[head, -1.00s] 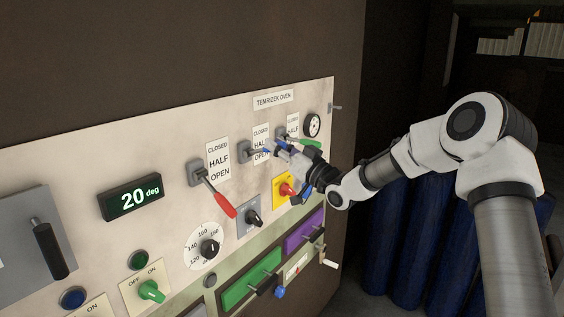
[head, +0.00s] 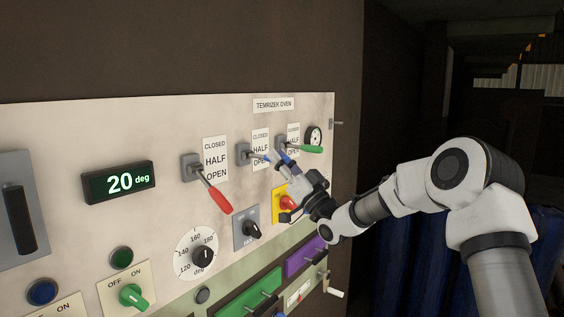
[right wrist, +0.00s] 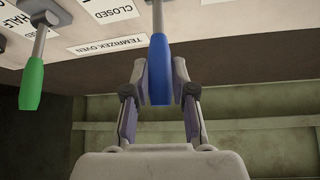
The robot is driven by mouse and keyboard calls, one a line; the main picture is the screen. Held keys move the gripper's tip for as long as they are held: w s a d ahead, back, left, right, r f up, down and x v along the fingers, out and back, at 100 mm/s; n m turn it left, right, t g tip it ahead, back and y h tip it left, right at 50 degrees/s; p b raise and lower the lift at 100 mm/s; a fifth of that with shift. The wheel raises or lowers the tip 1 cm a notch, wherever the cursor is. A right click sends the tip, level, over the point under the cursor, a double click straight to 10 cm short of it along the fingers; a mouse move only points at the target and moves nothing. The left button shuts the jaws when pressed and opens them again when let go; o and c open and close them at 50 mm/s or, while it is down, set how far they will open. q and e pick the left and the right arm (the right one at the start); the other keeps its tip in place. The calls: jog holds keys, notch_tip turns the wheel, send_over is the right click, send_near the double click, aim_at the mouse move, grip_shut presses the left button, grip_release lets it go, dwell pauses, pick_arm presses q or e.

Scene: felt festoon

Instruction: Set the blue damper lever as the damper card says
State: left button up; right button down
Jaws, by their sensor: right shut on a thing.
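The blue damper lever (head: 264,157) sticks out from its grey mount (head: 243,153), the middle one of three on the oven panel. In the head view its handle crosses the lower part of its CLOSED / HALF / OPEN label (head: 260,136). My right gripper (head: 275,157) is at the handle. In the right wrist view the blue handle (right wrist: 159,65) lies between the two fingers of my right gripper (right wrist: 160,80), which is shut on it. The fingers partly hide the lever in the head view. I cannot make out a separate damper card. My left gripper is out of view.
A red lever (head: 218,199) is to the left and a green lever (head: 309,149) close on the right, each by its own label. Below are a yellow plate with a red knob (head: 289,203), a black knob (head: 252,230) and a dial (head: 202,254). The display (head: 119,181) reads 20 deg.

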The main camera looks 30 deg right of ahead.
jog(key=shift+a+f, duration=0.1)
jog(key=c, duration=1)
grip_release()
jog(key=shift+w, duration=0.15)
jog(key=shift+o, duration=0.3)
jog(key=shift+w+a+f, duration=0.15)
jog(key=shift+w, duration=0.2)
jog(key=shift+s, duration=0.3)
jog(key=v, duration=1.1)
jog(key=shift+s+f, duration=0.15)
jog(key=shift+f, duration=0.1)
